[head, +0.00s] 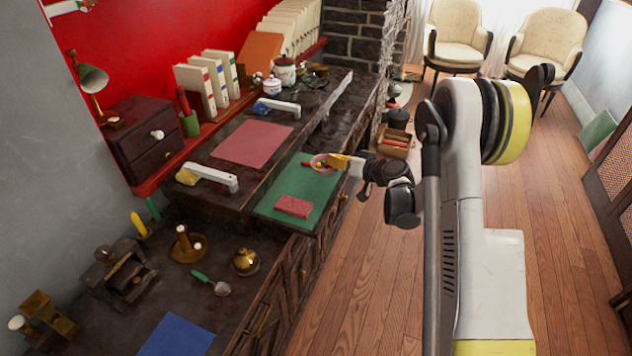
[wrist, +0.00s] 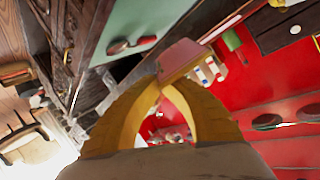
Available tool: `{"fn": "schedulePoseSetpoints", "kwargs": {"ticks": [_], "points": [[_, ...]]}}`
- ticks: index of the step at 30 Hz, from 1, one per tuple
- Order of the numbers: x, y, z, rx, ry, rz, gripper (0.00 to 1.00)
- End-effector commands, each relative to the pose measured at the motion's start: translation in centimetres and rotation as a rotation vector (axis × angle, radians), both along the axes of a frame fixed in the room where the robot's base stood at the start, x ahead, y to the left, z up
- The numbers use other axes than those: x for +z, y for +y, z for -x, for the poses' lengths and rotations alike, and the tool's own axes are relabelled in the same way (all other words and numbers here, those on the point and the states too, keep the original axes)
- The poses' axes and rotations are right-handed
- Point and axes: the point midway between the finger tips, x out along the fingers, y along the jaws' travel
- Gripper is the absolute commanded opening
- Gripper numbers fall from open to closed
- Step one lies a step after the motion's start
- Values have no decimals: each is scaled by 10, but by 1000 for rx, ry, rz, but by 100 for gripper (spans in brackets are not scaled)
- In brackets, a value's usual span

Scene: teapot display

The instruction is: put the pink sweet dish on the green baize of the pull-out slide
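The baize lies on the pulled-out slide and also shows in the wrist view (wrist: 130,22).
A pink mat (head: 252,143) and white-handled items (head: 277,106) are on the desk to the left. The baize between the block and the dish is mostly clear. Open wooden floor is at right.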

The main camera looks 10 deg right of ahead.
Motion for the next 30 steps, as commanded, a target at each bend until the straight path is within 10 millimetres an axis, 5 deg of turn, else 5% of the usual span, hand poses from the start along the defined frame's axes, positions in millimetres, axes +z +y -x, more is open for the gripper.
{"fn": "schedulePoseSetpoints", "kwargs": {"ticks": [3,9,19,30], "points": [[-20,27,-9,3,-1,-1,0],[-31,47,-17,0,0,0,0],[-71,49,-18,-2,0,-1,0],[-73,49,-18,-2,0,-1,0]]}}
